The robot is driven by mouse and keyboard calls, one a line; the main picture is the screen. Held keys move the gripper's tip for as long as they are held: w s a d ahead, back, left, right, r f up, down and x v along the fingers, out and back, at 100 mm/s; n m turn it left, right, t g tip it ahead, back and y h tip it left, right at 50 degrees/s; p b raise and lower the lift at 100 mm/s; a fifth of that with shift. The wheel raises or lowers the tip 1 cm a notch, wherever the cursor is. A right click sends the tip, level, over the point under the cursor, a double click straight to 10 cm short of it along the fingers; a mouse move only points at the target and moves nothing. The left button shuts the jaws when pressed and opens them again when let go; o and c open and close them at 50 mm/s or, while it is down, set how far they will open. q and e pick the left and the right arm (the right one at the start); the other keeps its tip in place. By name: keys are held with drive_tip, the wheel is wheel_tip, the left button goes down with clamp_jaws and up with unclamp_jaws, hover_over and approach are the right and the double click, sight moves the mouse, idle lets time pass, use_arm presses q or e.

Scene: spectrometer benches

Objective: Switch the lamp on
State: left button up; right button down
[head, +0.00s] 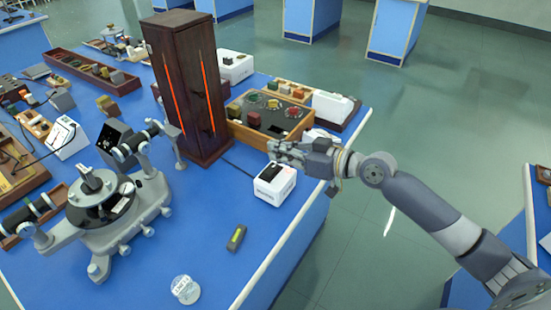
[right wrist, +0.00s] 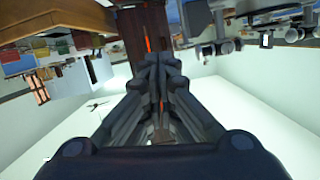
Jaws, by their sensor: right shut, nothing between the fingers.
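A tall dark wooden housing (head: 186,85) stands upright on the blue bench, with glowing orange slits down its faces. It also shows at the top of the right wrist view (right wrist: 124,22). I cannot make out a switch position. My right gripper (head: 273,150) is shut and empty, above and behind the white box in the head view, apart from it. Its closed fingers (right wrist: 160,65) fill the middle of the wrist view. My left gripper is not in view.
A spectrometer (head: 108,205) stands at the left. A wooden tray (head: 293,128) with coloured pieces lies behind my gripper. A small dark block (head: 236,237) and a clear round dish (head: 185,289) lie near the front. Bench top around them is clear.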

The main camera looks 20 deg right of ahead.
sight(271, 170)
drive_tip(key=shift+w+a+f, duration=0.1)
drive_tip(key=shift+a+f, duration=0.15)
drive_tip(key=shift+f, duration=0.8)
drive_tip(key=shift+a+f, duration=0.2)
drive_tip(key=shift+f, duration=0.85)
drive_tip(key=shift+a+f+n+b, duration=0.15)
drive_tip(key=shift+f+n+b, duration=0.15)
drive_tip(key=shift+f+b, duration=0.2)
drive_tip(key=shift+s+a+r, duration=0.1)
drive_tip(key=shift+s, duration=0.1)
drive_tip(key=shift+r, duration=0.1)
